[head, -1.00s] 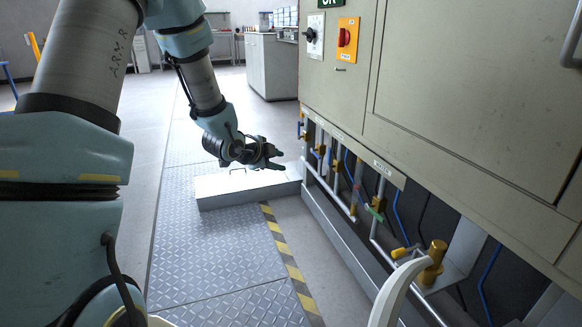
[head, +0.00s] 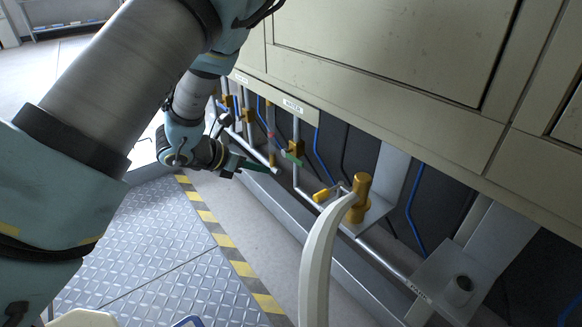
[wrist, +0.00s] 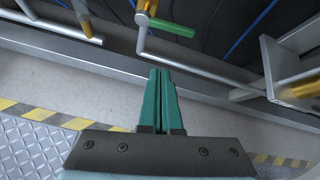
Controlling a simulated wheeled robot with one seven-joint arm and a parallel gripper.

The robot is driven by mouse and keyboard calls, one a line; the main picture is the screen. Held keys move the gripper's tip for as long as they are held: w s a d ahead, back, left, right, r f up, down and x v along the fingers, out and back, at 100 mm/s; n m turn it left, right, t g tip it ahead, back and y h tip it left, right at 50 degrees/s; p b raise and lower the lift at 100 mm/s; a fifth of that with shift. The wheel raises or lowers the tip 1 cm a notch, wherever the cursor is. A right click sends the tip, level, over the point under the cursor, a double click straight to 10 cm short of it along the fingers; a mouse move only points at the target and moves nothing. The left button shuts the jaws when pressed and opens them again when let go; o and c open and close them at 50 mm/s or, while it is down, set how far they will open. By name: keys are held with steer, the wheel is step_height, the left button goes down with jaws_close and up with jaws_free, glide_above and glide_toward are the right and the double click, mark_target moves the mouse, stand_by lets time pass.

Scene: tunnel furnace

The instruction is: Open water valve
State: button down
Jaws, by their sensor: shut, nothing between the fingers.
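The water valve is a brass valve with a green lever handle (head: 291,157), on a grey vertical pipe under a small label that seems to read WATER (head: 293,105). In the wrist view the green handle (wrist: 172,27) points to the right from its brass body, ahead of and slightly right of the fingers. My gripper (head: 269,168) is shut and empty, to the left of the handle and apart from it. In the wrist view my gripper (wrist: 161,72) shows its two green fingers together, pointing at the pipes. Nothing hides the handle in either view.
Other brass valves (head: 248,117) stand on pipes to the left. A larger brass fitting with a yellow handle (head: 358,195) stands to the right. The cabinet (head: 400,110) overhangs the pipes. A grey rail (head: 330,232) runs low in front.

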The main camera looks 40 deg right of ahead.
mark_target(292, 158)
steer(key=s+d+f+m+b, duration=0.2)
steer(key=d+f+b, duration=0.2)
steer(key=d+f, duration=0.4)
steer(key=r, duration=0.5)
steer(key=shift+d+r, duration=0.25)
steer(key=shift+d, duration=0.05)
steer(key=shift+w+r+g+p, duration=0.1)
steer(key=shift+g+p, duration=0.2)
